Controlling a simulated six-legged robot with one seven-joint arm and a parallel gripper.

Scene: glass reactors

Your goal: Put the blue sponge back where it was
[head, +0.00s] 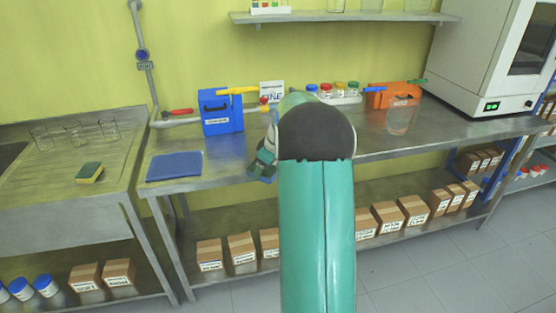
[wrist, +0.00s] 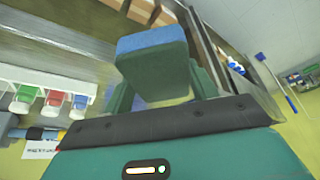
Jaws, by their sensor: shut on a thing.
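In the head view my gripper (head: 263,165) is low at the left of my arm, near the front edge of the metal bench (head: 225,160). My arm hides part of the gripper and bench there, and the sponge is hard to make out. A folded blue cloth (head: 174,166) lies on the bench to the left of my gripper.
A green and yellow sponge (head: 90,173) lies on the sink's draining board, near glass beakers (head: 73,133). A blue box (head: 221,112), an orange box (head: 392,96) and a clear beaker (head: 400,118) stand on the bench. A white oven (head: 490,60) is at right. Cartons (head: 242,248) fill the lower shelf.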

